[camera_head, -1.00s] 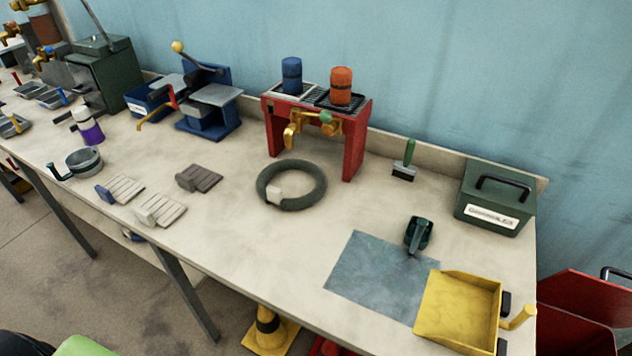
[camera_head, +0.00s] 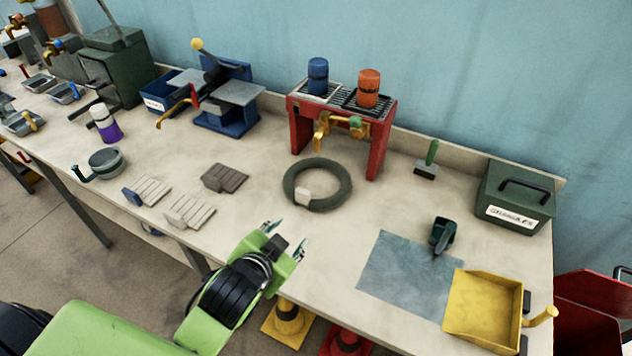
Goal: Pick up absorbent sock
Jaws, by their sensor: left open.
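The absorbent sock is a dark green-grey ring (camera_head: 345,197) with a pale tag on its front left. It lies flat on the bench in front of the red stand. My left gripper (camera_head: 286,236) is green and black. It is open and empty, at the bench's front edge, below and to the left of the ring and apart from it. My right gripper is out of view.
A red stand (camera_head: 377,150) with blue and orange containers is behind the ring. Grey pads (camera_head: 224,178) lie to its left. A blue-grey sheet (camera_head: 400,275), a yellow dustpan (camera_head: 482,305) and a green box (camera_head: 514,198) are to the right.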

